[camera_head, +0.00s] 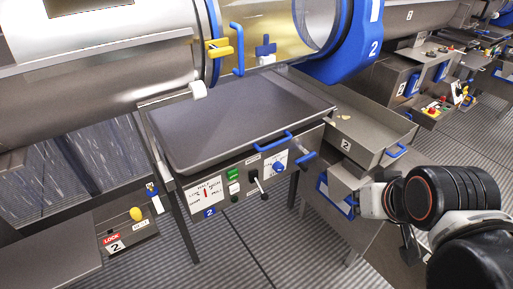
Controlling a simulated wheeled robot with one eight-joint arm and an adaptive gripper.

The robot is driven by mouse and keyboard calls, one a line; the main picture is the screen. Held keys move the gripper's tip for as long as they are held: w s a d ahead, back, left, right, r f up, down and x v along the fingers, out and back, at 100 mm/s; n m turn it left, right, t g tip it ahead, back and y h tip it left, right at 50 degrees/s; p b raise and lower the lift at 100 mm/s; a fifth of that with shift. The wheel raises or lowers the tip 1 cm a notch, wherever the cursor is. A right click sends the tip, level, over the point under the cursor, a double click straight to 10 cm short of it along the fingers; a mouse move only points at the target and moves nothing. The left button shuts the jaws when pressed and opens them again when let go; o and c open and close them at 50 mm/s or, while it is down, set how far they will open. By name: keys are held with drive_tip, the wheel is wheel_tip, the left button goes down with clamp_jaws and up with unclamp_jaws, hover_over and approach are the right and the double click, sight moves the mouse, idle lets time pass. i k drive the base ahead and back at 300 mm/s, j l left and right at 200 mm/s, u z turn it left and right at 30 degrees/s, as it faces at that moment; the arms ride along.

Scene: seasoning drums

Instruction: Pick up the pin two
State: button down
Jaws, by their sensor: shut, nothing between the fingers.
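No part is clearly labelled as pin two, so I cannot tell for sure which one it is. A blue T-shaped piece (265,49) stands upright by the drum's open end. A small blue-ended piece (305,154) sits at the right front corner of the machine's front panel. My gripper (411,246) hangs at the right, partly hidden behind my dark arm. It looks shut and empty, apart from both pieces, and lower and to the right of them.
A wide grey tray (240,118) with a blue handle lies under the drum (110,70). A panel with switches and a lever (257,183) faces me. A "LOCK 2" plate with a yellow knob (136,213) is at left. A steel bin (345,146) marked 2 stands near my arm. Ridged floor is clear in front.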

sight(136, 213)
drive_tip(key=u, duration=1.7)
